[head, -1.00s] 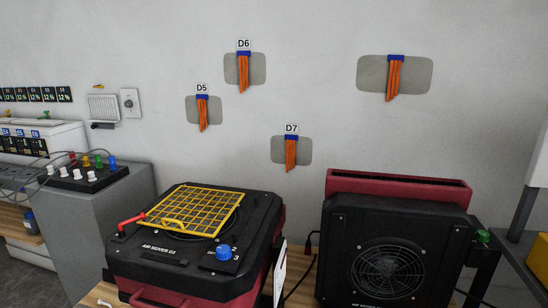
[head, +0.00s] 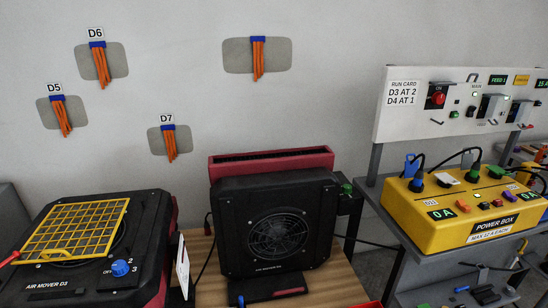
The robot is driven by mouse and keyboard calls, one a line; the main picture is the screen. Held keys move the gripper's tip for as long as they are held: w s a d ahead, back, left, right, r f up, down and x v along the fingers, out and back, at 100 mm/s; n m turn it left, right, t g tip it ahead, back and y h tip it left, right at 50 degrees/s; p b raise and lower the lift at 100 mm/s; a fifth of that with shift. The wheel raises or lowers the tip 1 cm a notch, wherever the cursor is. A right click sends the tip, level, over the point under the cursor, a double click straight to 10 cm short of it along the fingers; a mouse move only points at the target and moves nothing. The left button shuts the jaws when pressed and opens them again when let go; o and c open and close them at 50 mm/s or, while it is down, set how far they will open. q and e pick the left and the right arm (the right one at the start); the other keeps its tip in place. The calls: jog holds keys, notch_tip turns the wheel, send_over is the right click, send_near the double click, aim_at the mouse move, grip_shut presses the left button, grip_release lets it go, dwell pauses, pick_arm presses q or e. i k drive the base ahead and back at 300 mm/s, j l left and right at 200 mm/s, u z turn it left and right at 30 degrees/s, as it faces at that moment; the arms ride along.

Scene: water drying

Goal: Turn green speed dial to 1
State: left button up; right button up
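A green knob (head: 346,189), which looks like the green speed dial, sits at the right side of the upright black and red air mover (head: 240,182). It is small in the head view, and I cannot read its setting or any numbers around it. Another air mover (head: 150,215), labelled D3 or similar, lies face up at the left with a yellow grille (head: 75,230) and a blue dial (head: 120,268). Neither of my grippers is in view.
The wooden table (head: 335,285) has bare room right of the upright air mover. A yellow power box (head: 415,225) with cables stands on a grey stand at the right. A run card panel (head: 405,115) above reads "D3 AT 2, D4 AT 1".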

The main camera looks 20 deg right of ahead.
aim_at(347, 190)
jog(key=z, duration=1.35)
jog(key=i+z, duration=0.15)
jog(key=k+l, duration=0.05)
